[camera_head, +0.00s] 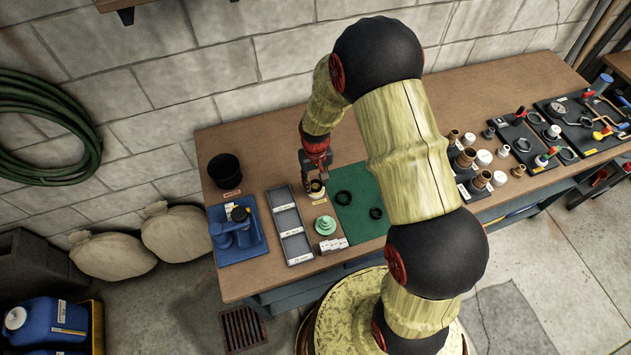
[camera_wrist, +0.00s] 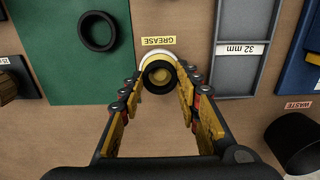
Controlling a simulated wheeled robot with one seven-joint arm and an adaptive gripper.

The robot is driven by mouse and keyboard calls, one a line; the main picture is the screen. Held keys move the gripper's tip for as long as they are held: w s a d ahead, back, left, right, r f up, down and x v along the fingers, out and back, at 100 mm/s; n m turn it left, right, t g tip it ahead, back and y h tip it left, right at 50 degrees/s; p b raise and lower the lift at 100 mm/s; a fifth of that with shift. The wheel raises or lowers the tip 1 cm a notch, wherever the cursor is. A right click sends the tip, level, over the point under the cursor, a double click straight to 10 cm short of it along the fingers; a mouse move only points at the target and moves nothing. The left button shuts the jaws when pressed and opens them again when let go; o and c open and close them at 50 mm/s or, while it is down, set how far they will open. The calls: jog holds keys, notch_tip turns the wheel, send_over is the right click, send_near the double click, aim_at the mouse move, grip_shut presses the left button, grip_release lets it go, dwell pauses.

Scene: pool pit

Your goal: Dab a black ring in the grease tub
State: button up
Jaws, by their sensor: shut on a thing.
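My gripper (camera_wrist: 160,84) is shut on a black ring (camera_wrist: 159,91), which sits between its fingertips. The ring is over the grease tub (camera_wrist: 154,54), a small white-rimmed tub with yellow grease, next to a yellow GREASE label. Whether the ring touches the grease, I cannot tell. In the head view my gripper (camera_head: 316,176) points down at the tub (camera_head: 318,196) on the bench, and the held ring is hard to make out. Two other black rings lie on the green mat (camera_head: 356,230) right of the tub; one shows in the wrist view (camera_wrist: 97,47).
A grey compartment tray (camera_head: 281,209) stands left of the tub, with a blue pump on a blue mat (camera_head: 258,247) beyond it. A black waste bin (camera_head: 224,172) is at the back left. A green jar (camera_head: 326,225) and white boxes (camera_head: 333,245) stand in front of the tub.

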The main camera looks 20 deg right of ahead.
jog(key=shift+f, duration=0.45)
dwell(1.1)
jog(key=shift+r+p, duration=2)
jog(key=shift+r, duration=1.6)
jog(key=shift+s+f, duration=0.1)
